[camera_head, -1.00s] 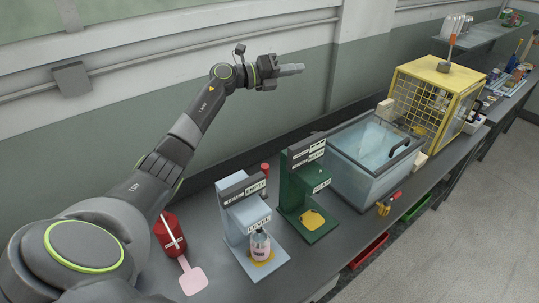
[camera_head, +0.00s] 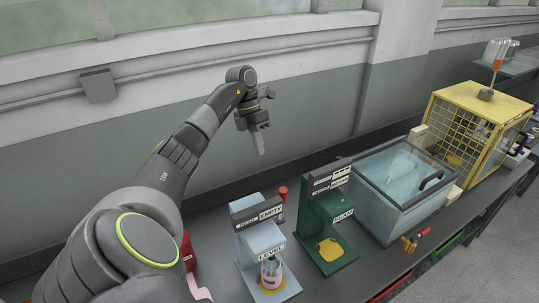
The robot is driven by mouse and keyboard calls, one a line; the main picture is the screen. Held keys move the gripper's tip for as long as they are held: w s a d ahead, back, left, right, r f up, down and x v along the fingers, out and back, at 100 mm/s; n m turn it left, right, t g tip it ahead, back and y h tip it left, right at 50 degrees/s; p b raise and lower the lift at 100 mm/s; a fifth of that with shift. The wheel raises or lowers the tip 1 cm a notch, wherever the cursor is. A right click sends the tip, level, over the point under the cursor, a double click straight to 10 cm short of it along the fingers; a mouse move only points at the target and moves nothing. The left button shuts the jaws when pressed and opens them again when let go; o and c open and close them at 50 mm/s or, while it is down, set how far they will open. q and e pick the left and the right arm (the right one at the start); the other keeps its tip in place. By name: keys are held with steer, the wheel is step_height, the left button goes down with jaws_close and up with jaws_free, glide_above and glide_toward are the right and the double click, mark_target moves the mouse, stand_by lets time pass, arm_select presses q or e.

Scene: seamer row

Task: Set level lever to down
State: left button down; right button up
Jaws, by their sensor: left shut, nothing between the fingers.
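A light blue-grey machine (camera_head: 258,232) with a label that seems to read LEVEL stands on the bench at lower middle. A dark sign on its top seems to read EMPTY. A small jar (camera_head: 271,270) stands on its base. A red knob (camera_head: 283,192) shows behind its top right side; I cannot tell for sure whether it is the level lever. My left gripper (camera_head: 261,146) is shut and empty, fingers pointing down. In the picture it is above and behind the machine, apart from it. My right gripper is not in view.
A green machine (camera_head: 326,216) stands close to the right of the blue-grey one. Farther right are a clear-lidded tank (camera_head: 390,210) and a yellow cage (camera_head: 460,125). A red object (camera_head: 188,250) is partly hidden by my left arm. The wall runs behind the bench.

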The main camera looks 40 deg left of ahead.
arm_select(q)
steer(key=d+f+b, duration=0.7)
steer(key=f, duration=0.2)
steer(key=shift+s+d, duration=0.15)
steer(key=shift+s, duration=0.1)
stand_by(0.4)
